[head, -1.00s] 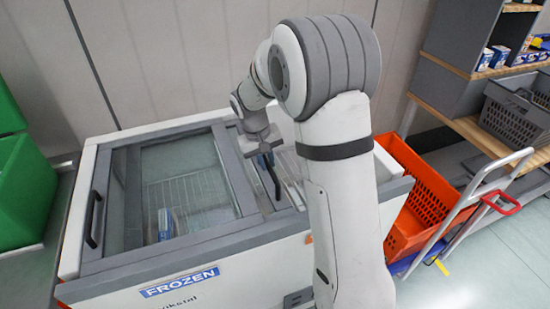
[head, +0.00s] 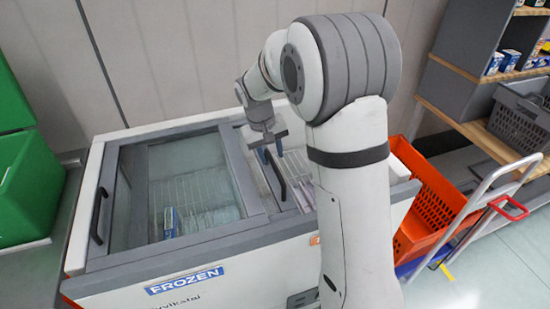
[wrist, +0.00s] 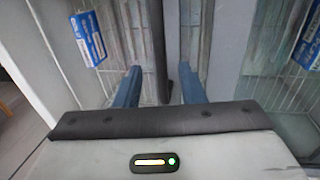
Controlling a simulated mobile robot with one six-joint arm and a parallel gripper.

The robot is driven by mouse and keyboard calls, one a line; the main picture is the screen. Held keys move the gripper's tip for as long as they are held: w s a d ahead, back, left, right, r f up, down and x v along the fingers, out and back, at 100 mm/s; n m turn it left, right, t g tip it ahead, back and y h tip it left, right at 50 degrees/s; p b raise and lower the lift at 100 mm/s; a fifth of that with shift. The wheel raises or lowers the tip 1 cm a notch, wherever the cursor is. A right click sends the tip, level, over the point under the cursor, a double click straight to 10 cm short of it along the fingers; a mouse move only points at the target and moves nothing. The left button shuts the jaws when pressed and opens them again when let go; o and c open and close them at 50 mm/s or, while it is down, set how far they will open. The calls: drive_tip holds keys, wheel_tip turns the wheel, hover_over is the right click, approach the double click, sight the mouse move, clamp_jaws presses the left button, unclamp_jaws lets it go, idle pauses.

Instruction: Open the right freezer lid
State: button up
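The chest freezer (head: 190,262) has a grey-framed glass top. The left lid has a black handle (head: 98,216) at its left edge. Another black bar handle (head: 276,178) stands right of the middle frame, on the right lid side. My gripper (head: 271,152) is just above the far end of this handle. Its two blue fingers (wrist: 158,88) are apart with no object clamped. In the wrist view the dark handle (wrist: 184,82) shows between the fingers, closer to the right one. I cannot tell whether it is touched. My arm hides the freezer's right part.
Blue-and-white boxes (head: 170,222) and wire baskets lie inside the freezer. An orange crate (head: 433,205) on a hand cart stands to the right. A shelf with a grey crate (head: 520,118) is beyond. Green totes (head: 28,190) stand at left. A wall is behind the freezer.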

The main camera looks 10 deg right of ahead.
drive_tip(key=r, duration=0.2)
drive_tip(key=a+r, duration=0.1)
drive_tip(key=r, duration=0.1)
drive_tip(key=shift+r, duration=0.3)
drive_tip(key=s+d+r+m+t+y, duration=0.1)
drive_tip(key=s+d+r, duration=0.1)
drive_tip(key=s, duration=1.1)
drive_tip(key=s+d+r+t+y+p, duration=0.1)
drive_tip(key=s+d+r, duration=0.1)
drive_tip(key=s, duration=1.1)
drive_tip(key=shift+d+m, duration=0.4)
drive_tip(key=shift+d, duration=0.15)
